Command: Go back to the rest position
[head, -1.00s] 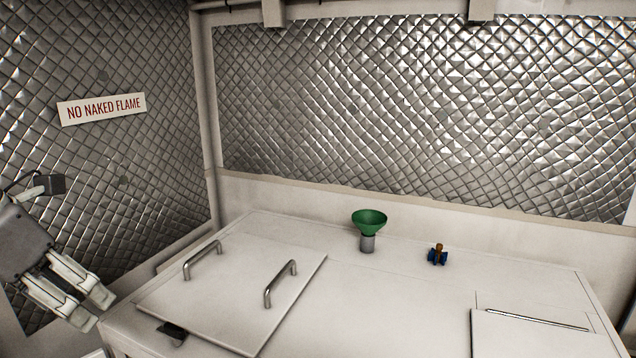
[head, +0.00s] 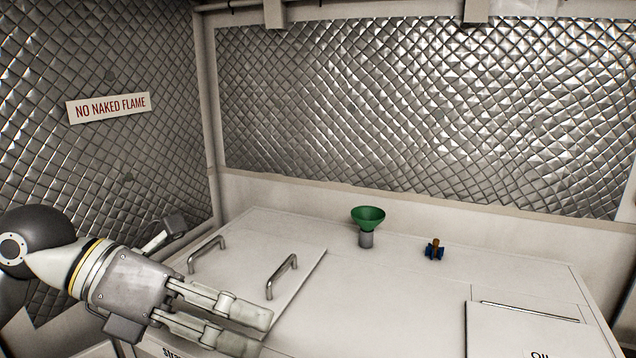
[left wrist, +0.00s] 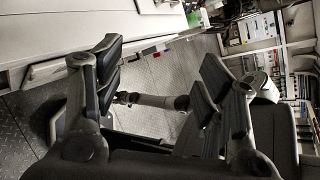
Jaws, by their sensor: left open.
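My left gripper (head: 258,330) reaches in from the left in the head view, over the front left of the white cabinet top and in front of the panel with two handles. Its fingers point right, and nothing shows between them. In the left wrist view the left gripper's two fingers (left wrist: 158,75) stand wide apart and empty, with the floor and a cabinet side beyond. My right gripper is in neither view.
The white panel (head: 236,276) carries two metal handles. A green funnel (head: 368,217) stands upright at the back on a grey neck. A hatch (head: 510,332) lies front right. The top's middle is clear.

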